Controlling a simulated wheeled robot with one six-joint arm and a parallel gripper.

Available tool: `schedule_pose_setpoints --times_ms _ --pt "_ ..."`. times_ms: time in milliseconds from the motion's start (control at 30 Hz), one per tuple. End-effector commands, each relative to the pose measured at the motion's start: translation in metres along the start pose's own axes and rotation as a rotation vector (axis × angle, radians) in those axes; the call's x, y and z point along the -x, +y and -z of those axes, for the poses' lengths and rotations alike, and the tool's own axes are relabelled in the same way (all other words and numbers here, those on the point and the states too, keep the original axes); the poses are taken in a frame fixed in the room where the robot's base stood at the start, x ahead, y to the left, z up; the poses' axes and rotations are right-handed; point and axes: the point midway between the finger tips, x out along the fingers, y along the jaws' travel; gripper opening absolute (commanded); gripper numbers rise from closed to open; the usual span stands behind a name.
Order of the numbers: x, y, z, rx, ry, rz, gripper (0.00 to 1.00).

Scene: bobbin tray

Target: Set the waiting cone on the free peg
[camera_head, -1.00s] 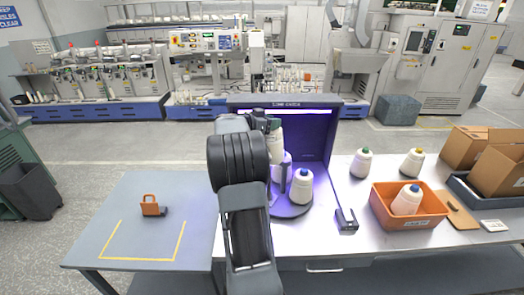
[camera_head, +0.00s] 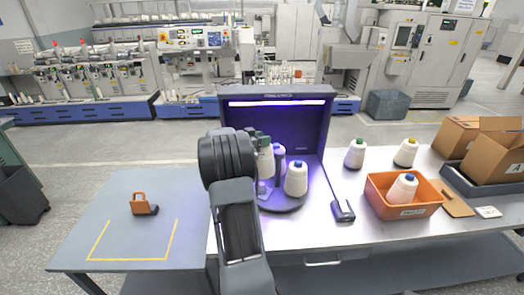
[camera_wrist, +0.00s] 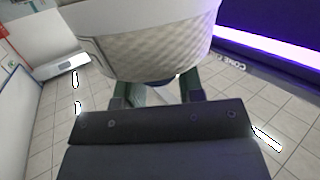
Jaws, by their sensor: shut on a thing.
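A white cone (camera_head: 266,165) is held upright in my gripper (camera_head: 262,140), over the left part of the round dark turntable (camera_head: 285,207) in the lit cabinet. The cone (camera_wrist: 150,40) fills the upper wrist view, above my gripper's fingers (camera_wrist: 157,90). Below it in the head view is a small lavender form (camera_head: 263,189), perhaps a peg; I cannot tell whether the cone touches it. A blue-tipped white cone (camera_head: 296,180) stands on the turntable to the right. A lavender upright shape (camera_head: 279,170) with a dark blue top stands between them, partly hidden.
The cabinet (camera_head: 307,130) stands behind the turntable. A dark device (camera_head: 343,211) lies to the right. Beyond it are an orange bin (camera_head: 402,211) with a blue-tipped cone, two loose cones and cardboard boxes (camera_head: 494,160). An orange padlock-like object (camera_head: 141,205) sits on the left table.

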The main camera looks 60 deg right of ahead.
Motion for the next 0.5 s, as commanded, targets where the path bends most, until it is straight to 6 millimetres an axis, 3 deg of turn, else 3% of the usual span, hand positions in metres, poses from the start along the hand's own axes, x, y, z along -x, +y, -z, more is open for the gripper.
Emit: schedule_pose_setpoints --times_ms 100,500 --pt "-0.004 -0.001 -0.017 0.0 0.002 0.0 0.0" --pt "-0.007 -0.001 -0.036 -0.002 0.002 0.0 0.0"
